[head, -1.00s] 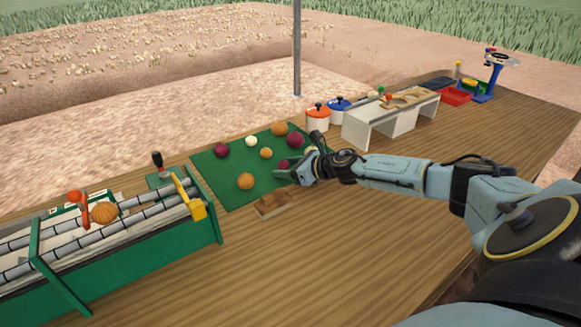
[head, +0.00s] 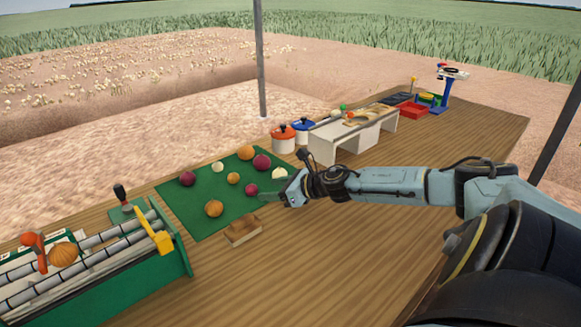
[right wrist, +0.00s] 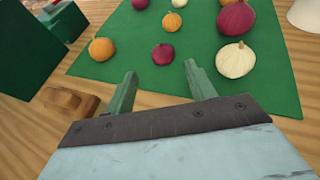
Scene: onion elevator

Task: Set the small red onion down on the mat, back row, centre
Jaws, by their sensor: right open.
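The small red onion (head: 252,190) rests on the green mat (head: 186,217), close to its near right side. In the right wrist view the small red onion (right wrist: 163,54) lies just beyond the fingertips, roughly centred between them and not held. My right gripper (head: 286,198) is open and empty, just right of that onion at the mat's edge. In the right wrist view its two green fingers (right wrist: 160,72) stand apart with only mat between them. My left gripper is out of view.
Several other onions share the mat: a large red one (head: 262,162), a white one (head: 279,174) near my gripper, and an orange one (head: 214,208). A wooden block (head: 243,231) lies by the near edge. A green roller machine (head: 110,275) stands left, a white bench (head: 350,135) right.

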